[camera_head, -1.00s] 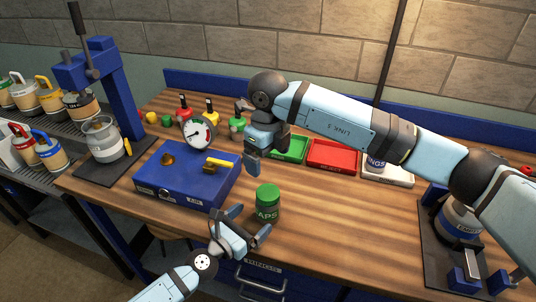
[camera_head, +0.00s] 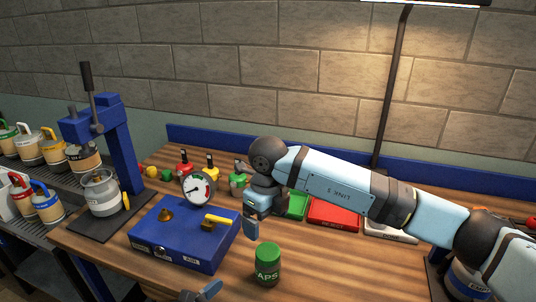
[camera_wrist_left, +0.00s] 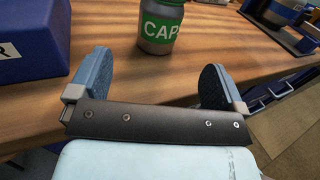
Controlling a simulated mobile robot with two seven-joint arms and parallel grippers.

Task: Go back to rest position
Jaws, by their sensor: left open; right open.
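My right gripper (camera_head: 251,222) hangs pointing down over the table in the head view, beside the blue box (camera_head: 170,241). Its fingers overlap in this view and nothing shows held. My left gripper shows only as a fingertip (camera_head: 207,291) at the bottom edge of the head view. In the left wrist view, my left gripper (camera_wrist_left: 153,82) is open and empty, its two blue pads wide apart. The green-lidded CAPS jar (camera_head: 267,265) stands upright on the wooden table; it also shows in the left wrist view (camera_wrist_left: 160,28), beyond the pads and apart from them.
A round gauge (camera_head: 198,189) stands behind the blue box. Green (camera_head: 296,206) and red (camera_head: 333,214) trays lie behind my right arm. A blue lever press (camera_head: 119,150) stands left, near a rack of several cans (camera_head: 52,150). Bare wood lies right of the jar.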

